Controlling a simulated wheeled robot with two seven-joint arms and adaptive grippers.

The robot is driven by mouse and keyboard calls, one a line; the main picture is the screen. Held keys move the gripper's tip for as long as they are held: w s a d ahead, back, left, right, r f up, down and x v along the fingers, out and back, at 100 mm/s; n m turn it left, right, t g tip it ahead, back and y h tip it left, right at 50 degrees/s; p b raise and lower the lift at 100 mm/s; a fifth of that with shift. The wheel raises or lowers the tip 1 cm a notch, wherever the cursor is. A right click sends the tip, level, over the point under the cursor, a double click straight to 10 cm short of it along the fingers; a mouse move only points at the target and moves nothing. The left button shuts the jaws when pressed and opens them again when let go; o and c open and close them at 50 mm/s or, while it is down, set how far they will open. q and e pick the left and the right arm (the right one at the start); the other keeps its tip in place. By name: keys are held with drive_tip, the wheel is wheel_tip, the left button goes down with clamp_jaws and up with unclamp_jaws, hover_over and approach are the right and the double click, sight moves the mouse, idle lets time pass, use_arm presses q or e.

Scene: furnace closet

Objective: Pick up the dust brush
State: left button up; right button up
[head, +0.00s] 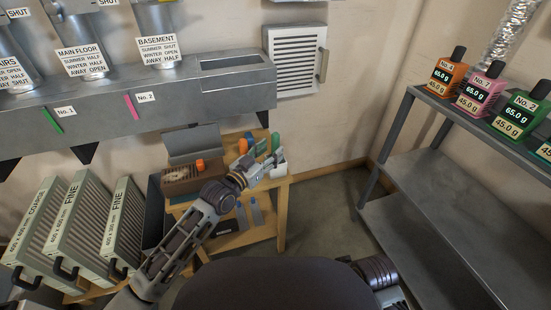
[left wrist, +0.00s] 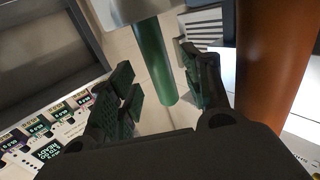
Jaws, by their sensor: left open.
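Several tools with coloured handles stand at the back of the small wooden table in the head view: an orange handle (head: 250,137), a green handle (head: 262,147) and a teal handle (head: 276,141). I cannot tell which belongs to the dust brush; no bristles show clearly. My left gripper (head: 262,168) is just in front of these handles. In the left wrist view my left gripper (left wrist: 165,92) is open, with a green handle (left wrist: 155,60) showing between its fingers, no clear contact. A large orange-brown handle (left wrist: 275,60) is close on the right. My right gripper is not visible.
The wooden table (head: 283,215) also holds an open box (head: 185,180). Labelled filters (head: 85,225) stand at left. A metal duct (head: 150,105) hangs above. A grey shelf (head: 440,190) with coloured bottles (head: 478,88) stands at right. Floor between is clear.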

sight(273, 148)
use_arm(q)
drive_tip(key=shift+x, duration=0.9)
drive_tip(key=shift+w+d, duration=0.2)
drive_tip(key=shift+w, duration=0.05)
drive_tip(key=shift+w+d+b, duration=0.25)
drive_tip(key=shift+w+b, duration=0.1)
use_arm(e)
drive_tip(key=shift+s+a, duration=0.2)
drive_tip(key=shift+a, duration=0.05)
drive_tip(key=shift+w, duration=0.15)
use_arm(q)
clamp_jaws()
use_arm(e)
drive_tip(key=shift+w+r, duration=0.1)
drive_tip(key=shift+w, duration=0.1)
use_arm(q)
drive_tip(key=shift+r, duration=0.15)
